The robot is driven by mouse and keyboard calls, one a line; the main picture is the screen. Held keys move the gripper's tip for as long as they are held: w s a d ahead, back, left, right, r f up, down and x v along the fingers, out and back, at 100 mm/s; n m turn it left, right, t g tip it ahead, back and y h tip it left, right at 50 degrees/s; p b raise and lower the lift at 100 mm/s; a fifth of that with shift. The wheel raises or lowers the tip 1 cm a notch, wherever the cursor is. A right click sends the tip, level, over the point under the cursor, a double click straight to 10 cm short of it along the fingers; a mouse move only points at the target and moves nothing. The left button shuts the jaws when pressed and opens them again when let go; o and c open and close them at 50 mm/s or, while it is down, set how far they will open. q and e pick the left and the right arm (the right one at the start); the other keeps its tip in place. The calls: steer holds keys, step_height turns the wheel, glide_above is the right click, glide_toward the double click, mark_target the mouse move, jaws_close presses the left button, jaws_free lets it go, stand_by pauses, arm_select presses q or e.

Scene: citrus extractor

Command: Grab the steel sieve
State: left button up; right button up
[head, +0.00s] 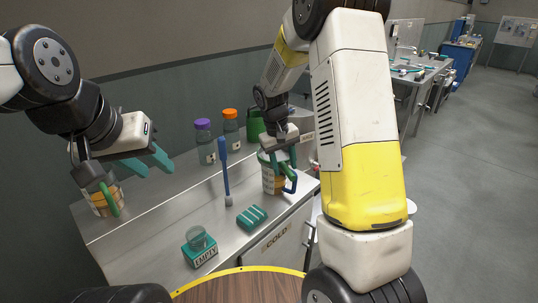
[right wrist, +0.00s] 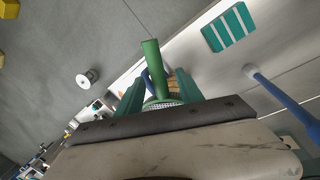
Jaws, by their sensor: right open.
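My right gripper (head: 281,158) is open above a labelled container (head: 270,180) with a blue handle (head: 290,184). In the right wrist view, a green handle (right wrist: 152,58) and a piece of pale mesh (right wrist: 162,103), apparently the steel sieve, lie between the two teal fingers of this gripper (right wrist: 155,98). The green handle also shows in the head view (head: 286,171). The gripper hides most of the sieve's bowl. I cannot tell whether a finger touches it. My left gripper (head: 148,163) is open and empty, above the left end of the counter.
A purple-capped jar (head: 208,150) and an orange-capped jar (head: 231,130) stand behind. A blue tool (head: 225,175) stands on the counter, left of the container. A teal striped block (head: 252,216) and an EMPTY-labelled holder (head: 201,252) sit in front. Another container (head: 100,203) stands far left.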

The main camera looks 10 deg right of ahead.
steer(key=shift+d+f, duration=0.2)
steer(key=shift+f, duration=0.75)
steer(key=shift+c, duration=0.2)
jaws_close()
stand_by(0.5)
